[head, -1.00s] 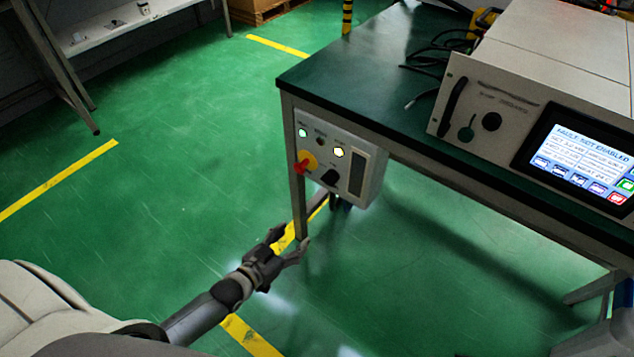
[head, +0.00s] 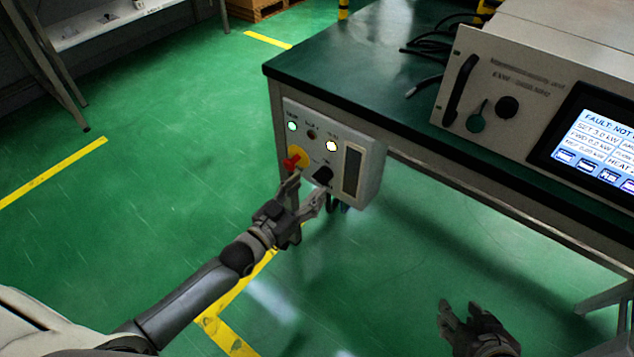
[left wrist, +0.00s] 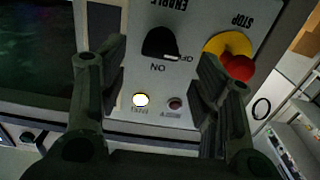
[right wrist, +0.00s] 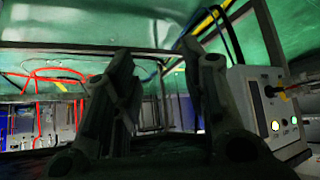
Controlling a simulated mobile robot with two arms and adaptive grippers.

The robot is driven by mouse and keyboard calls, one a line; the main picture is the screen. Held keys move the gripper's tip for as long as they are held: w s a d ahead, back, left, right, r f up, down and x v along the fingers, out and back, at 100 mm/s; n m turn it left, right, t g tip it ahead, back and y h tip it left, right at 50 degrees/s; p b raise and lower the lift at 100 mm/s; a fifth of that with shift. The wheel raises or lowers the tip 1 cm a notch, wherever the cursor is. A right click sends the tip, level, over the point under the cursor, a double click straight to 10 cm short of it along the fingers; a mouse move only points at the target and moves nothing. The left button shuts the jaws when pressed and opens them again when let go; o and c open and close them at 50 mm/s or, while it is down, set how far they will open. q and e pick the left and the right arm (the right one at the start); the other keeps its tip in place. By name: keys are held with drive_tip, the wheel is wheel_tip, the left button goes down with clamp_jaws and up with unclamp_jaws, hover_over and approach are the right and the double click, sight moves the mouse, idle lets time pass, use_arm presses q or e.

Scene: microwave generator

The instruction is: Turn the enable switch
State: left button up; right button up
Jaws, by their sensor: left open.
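The enable switch is a black rotary knob (head: 323,175) on the grey control box (head: 368,185) under the table's left corner. In the left wrist view the knob (left wrist: 160,42) sits below the upside-down word ENABLE, and its white mark points towards OFF. My left gripper (head: 305,190) is open just in front of the box's lower part. In the left wrist view its fingers (left wrist: 161,62) flank the knob; I cannot tell whether they touch it. My right gripper (head: 462,312) is open and empty, low over the floor; its spread fingers show in the right wrist view (right wrist: 162,72).
A red stop knob on a yellow plate (head: 297,160) is close beside the left gripper's finger. Lit green (head: 292,126) and whitish (head: 331,146) lamps are above. The generator (head: 505,90) stands on the green table (head: 350,70); its screen (head: 598,140) begins with FAULT: NOT.

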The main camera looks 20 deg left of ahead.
sight(317, 181)
use_arm(q)
drive_tip(key=x, duration=0.3)
drive_tip(key=shift+w+d+b, duration=0.15)
drive_tip(key=shift+w+b, duration=0.2)
drive_tip(key=shift+b, duration=0.05)
drive_tip(key=shift+w+d, duration=0.15)
drive_tip(key=shift+w, duration=0.25)
use_arm(e)
drive_tip(key=shift+w+a+r+t+y, duration=0.15)
drive_tip(key=shift+w+a+r+t, duration=0.1)
drive_tip(key=shift+w+r+t, duration=0.45)
drive_tip(key=shift+w+a+r+t+y, duration=0.1)
drive_tip(key=shift+w+a+r+t, duration=0.25)
drive_tip(key=shift+w+r, duration=0.3)
drive_tip(key=shift+w+a+r+t+y, duration=0.2)
drive_tip(key=shift+w+r+t, duration=0.35)
drive_tip(key=shift+w, duration=0.3)
use_arm(q)
drive_tip(key=shift+c, duration=0.3)
drive_tip(key=c, duration=1)
use_arm(e)
drive_tip(key=shift+f, duration=0.1)
